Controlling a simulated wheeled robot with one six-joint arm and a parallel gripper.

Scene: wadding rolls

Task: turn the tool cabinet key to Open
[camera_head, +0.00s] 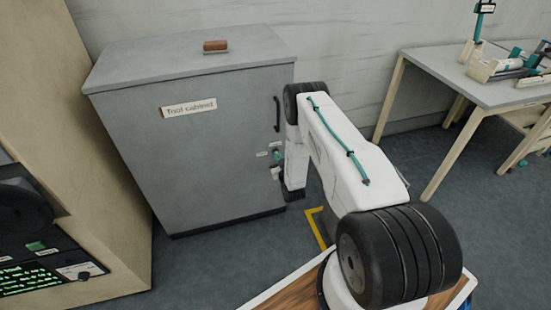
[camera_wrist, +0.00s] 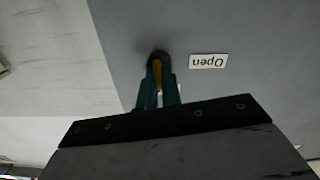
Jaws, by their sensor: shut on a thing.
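The grey tool cabinet (camera_head: 195,140) stands against the wall, its door shut, with a "Tool cabinet" sign (camera_head: 189,108) on its front. My gripper (camera_head: 278,156) is at the right edge of the door, below the black handle (camera_head: 277,114). In the wrist view, the teal fingers of my gripper (camera_wrist: 158,88) are shut on the key (camera_wrist: 157,70), a small yellowish piece in front of a dark round lock. An "Open" label (camera_wrist: 208,61), upside down in this view, is beside the lock. The fingers hide most of the key, so I cannot tell its exact angle.
A brown block (camera_head: 215,46) lies on the cabinet top. A table (camera_head: 475,85) with tools stands at the right. A wooden unit with a dark panel (camera_head: 45,250) is at the left. Yellow tape (camera_head: 316,226) marks the floor near the cabinet.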

